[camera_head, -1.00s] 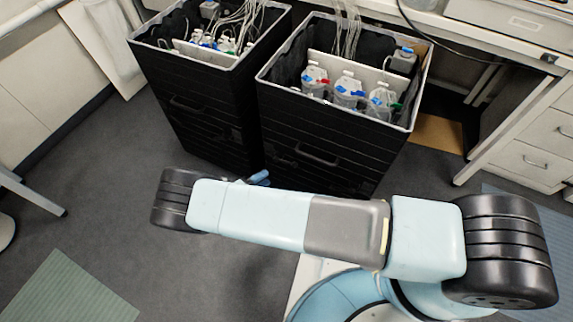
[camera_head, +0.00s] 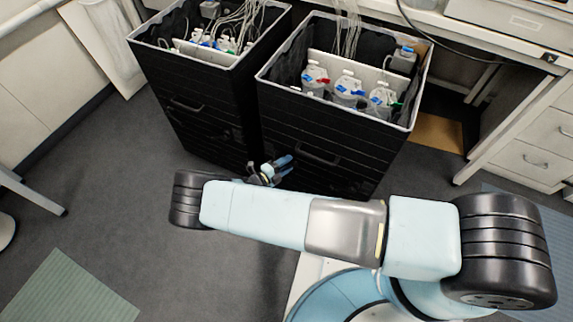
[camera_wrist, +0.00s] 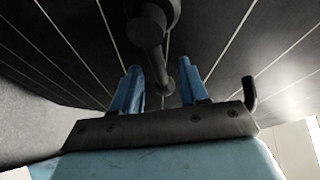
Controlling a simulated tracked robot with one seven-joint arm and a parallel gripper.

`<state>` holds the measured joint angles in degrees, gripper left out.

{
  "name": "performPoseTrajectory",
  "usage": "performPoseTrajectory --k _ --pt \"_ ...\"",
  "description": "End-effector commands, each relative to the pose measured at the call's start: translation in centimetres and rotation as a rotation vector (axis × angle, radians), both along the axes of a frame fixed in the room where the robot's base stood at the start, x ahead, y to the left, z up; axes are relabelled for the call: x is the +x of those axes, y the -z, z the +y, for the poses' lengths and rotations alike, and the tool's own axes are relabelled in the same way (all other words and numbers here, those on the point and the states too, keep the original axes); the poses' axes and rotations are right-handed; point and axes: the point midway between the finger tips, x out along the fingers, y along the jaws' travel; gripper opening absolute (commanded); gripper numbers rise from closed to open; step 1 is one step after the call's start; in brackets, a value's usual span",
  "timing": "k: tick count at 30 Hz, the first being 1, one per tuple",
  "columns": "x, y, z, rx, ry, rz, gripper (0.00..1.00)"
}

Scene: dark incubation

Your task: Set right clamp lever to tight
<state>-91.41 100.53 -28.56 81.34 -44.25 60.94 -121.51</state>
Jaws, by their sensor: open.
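My gripper (camera_head: 270,171) shows in the head view in front of the lower part of the right black box (camera_head: 285,128), partly hidden behind my arm. In the wrist view its blue fingers (camera_wrist: 160,80) are apart. A dark round-ended bar (camera_wrist: 157,40) shows between and beyond them; I cannot tell whether it is a lever, or whether anything touches it. In the right box stand bottles with small coloured clamps: red (camera_head: 324,81), blue (camera_head: 360,93) and green (camera_head: 397,105), the green one rightmost. Their lever positions are too small to tell.
The right box has a dark front handle (camera_head: 318,158). A second black box (camera_head: 195,105) with tubing stands to its left. A white bench (camera_head: 480,40) with drawers (camera_head: 540,150) is at the right.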

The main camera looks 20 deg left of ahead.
Motion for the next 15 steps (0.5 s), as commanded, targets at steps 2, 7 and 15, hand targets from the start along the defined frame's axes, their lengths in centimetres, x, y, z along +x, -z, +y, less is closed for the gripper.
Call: performPoseTrajectory --k 2,7,15 --pt "0.01 0.0 -0.01 0.0 0.0 0.0 0.44" --pt "-0.01 -0.01 0.01 0.0 0.0 0.0 0.37" --pt "-0.01 -0.02 0.0 0.0 0.0 0.0 0.11"
